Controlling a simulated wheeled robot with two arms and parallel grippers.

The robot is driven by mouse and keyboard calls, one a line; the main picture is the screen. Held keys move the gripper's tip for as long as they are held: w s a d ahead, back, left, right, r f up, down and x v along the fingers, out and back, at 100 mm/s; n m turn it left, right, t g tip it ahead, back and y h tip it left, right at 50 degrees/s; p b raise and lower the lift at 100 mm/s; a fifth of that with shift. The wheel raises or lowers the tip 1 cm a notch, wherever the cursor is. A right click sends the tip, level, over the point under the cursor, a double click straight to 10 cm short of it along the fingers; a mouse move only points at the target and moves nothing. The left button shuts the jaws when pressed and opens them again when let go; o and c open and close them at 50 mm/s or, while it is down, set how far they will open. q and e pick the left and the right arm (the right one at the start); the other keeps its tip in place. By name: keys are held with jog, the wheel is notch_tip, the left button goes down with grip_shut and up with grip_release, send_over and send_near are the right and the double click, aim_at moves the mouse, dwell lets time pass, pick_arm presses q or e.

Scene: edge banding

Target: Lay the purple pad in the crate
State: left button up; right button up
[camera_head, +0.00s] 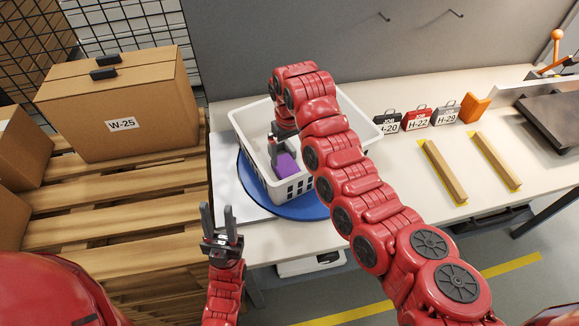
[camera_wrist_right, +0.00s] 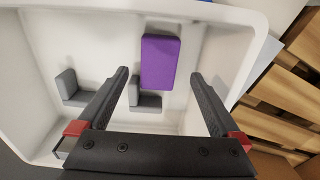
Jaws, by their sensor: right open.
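The purple pad (camera_head: 287,166) is inside the white crate (camera_head: 249,139), near the crate's front side in the head view. In the right wrist view the pad (camera_wrist_right: 160,62) lies beyond my right fingertips, beside a grey L-shaped piece (camera_wrist_right: 146,103); whether it rests on that piece I cannot tell. My right gripper (camera_wrist_right: 158,76) is open and empty, reaching down into the crate (camera_wrist_right: 60,20). In the head view my right arm hides part of the crate. My left gripper (camera_head: 216,212) is open and empty, in front of the crate at the left.
The crate stands on a blue round disc (camera_head: 262,200) on the table. Another grey L-shaped piece (camera_wrist_right: 72,88) is in the crate. Small labelled cases (camera_head: 417,118) and two wooden strips (camera_head: 445,172) lie to the right. A pallet with a cardboard box (camera_head: 122,105) is at left.

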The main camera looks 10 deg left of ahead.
jog(key=shift+r, duration=1.75)
jog(key=shift+r, duration=0.1)
